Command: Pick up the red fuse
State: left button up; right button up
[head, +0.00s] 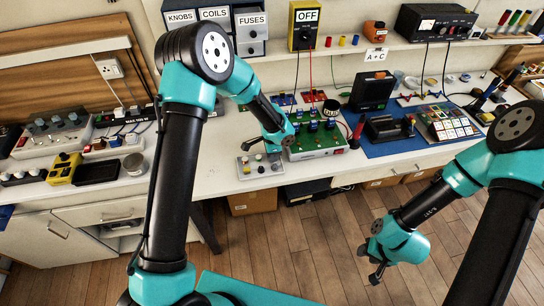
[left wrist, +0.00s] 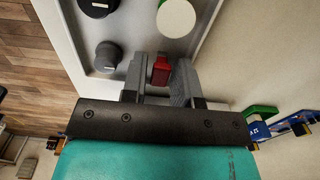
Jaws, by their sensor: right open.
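The red fuse (left wrist: 160,70) shows in the left wrist view between the two fingers of my left gripper (left wrist: 159,76). The fingers lie close on both sides of it; whether they press on it I cannot tell. Beside it is a light grey panel (left wrist: 88,62) with dark and pale round knobs. In the head view my left gripper (head: 264,151) is low over this small grey panel (head: 246,174) near the bench's front edge; the fuse cannot be made out there. My right gripper (head: 375,274) hangs open and empty in front of the bench, over the floor.
A green circuit board (head: 318,148) stands just right of the left gripper. Drawers labelled KNOBS, COILS and FUSES (head: 252,34) are behind. A blue mat (head: 385,149) with a black device lies further right. White bench top is clear left of the panel.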

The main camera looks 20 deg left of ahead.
pick_arm(q)
grip_shut()
jog(key=shift+r, duration=0.1)
dwell(0.3)
jog(key=shift+r, duration=0.6)
jog(key=shift+s+r, duration=0.15)
jog(key=shift+r, duration=0.45)
jog(key=shift+s+r, duration=0.15)
jog(key=shift+r, duration=0.4)
jog(key=s+d+r, duration=0.1)
jog(key=s+d, duration=0.3)
jog(key=s, duration=1)
jog(key=shift+s+d+r, duration=0.2)
jog(key=shift+s, duration=0.2)
